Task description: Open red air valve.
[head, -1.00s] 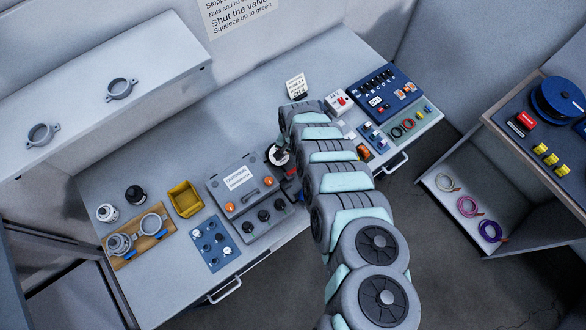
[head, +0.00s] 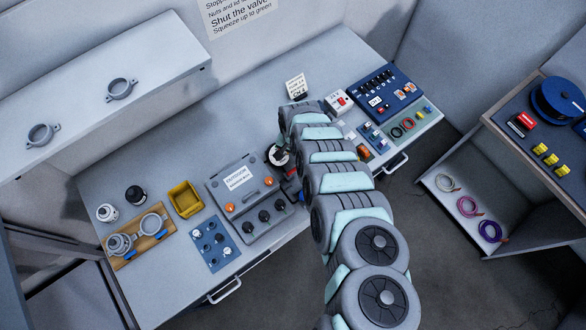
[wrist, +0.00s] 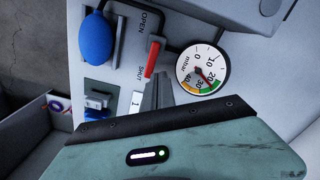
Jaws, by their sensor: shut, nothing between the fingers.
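The red air valve lever (wrist: 151,59) shows in the wrist view, between the words OPEN above and SHUT below. Its red handle points down toward SHUT, slightly slanted. My gripper (wrist: 158,92) is shut and empty. Its grey fingers are just below the lever's lower end; whether they touch it I cannot tell. A round pressure gauge (wrist: 203,68) is right of the lever, its needle pointing to the lower right near the green band. In the head view my arm hides the gripper and most of the valve panel.
A blue bulb (wrist: 97,38) stands left of the lever, with a blue fitting (wrist: 97,101) below it. In the head view, a grey case (head: 246,195) is left of my arm and a blue switch panel (head: 386,90) is at the right.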

